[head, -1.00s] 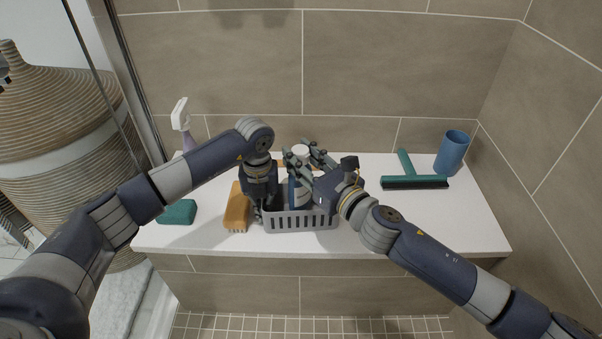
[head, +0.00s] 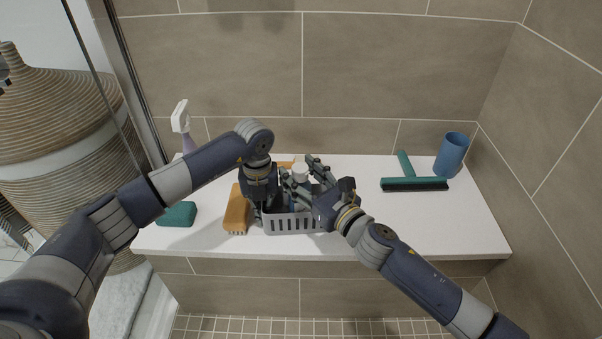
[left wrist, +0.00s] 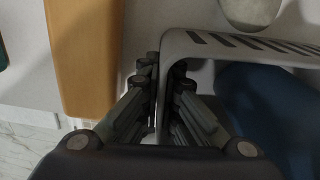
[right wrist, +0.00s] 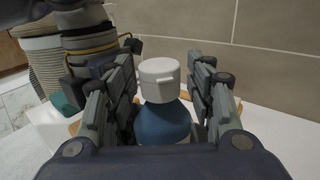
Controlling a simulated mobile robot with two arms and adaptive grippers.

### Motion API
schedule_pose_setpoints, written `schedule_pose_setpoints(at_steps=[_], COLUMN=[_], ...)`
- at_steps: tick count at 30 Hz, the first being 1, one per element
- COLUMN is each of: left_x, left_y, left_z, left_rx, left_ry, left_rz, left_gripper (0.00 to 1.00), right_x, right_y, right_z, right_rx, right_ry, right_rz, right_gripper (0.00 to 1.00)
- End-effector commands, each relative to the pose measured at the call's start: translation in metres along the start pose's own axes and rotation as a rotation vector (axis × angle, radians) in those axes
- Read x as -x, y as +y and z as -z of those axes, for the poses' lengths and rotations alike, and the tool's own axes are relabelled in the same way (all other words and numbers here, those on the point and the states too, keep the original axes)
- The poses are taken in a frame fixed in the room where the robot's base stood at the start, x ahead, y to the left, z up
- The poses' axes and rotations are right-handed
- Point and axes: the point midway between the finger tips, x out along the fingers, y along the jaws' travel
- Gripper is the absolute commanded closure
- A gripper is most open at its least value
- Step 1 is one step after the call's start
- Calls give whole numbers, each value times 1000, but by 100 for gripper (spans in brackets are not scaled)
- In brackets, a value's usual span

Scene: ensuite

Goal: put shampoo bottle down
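The shampoo bottle, blue with a white cap (head: 300,173), stands in the grey slotted basket (head: 290,223). In the right wrist view its cap (right wrist: 159,80) and blue shoulder (right wrist: 162,123) sit between the fingers. My right gripper (head: 307,177) is around the bottle, with its fingers spread and gaps showing beside the cap. My left gripper (left wrist: 163,75) straddles the basket's left wall, one finger on each side, and looks closed on it. In the left wrist view a large blue surface (left wrist: 265,110) shows inside the basket. The bottle's base is hidden.
An orange-brown brush (head: 237,209) lies close left of the basket, and a green sponge (head: 177,214) farther left. A spray bottle (head: 181,118) stands behind my left arm. A squeegee (head: 414,184) and a blue cup (head: 452,154) are at right. The white bench is clear in front of them.

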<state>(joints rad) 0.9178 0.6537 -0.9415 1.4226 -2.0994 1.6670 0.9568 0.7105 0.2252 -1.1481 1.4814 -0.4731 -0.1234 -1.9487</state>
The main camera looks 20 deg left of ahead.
Motion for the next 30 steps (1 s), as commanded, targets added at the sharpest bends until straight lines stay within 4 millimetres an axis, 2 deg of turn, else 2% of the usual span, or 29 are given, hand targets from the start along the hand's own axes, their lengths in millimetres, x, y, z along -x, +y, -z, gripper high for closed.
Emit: schedule_pose_setpoints(at_steps=[11, 16, 24, 30], left_x=[1, 1, 1, 1], left_y=[0, 0, 0, 0], left_z=[0, 0, 0, 0], left_rx=[-1, 0, 0, -1], left_ry=[-1, -1, -1, -1], left_rz=[1, 1, 1, 1], left_gripper=[100, 100, 100, 100], right_x=[4, 26, 78, 107], right_y=[0, -1, 0, 0], right_z=[-3, -2, -2, -2], right_rx=[0, 2, 1, 0], right_ry=[0, 1, 2, 1], right_rz=[0, 0, 0, 0], right_gripper=[50, 50, 50, 50])
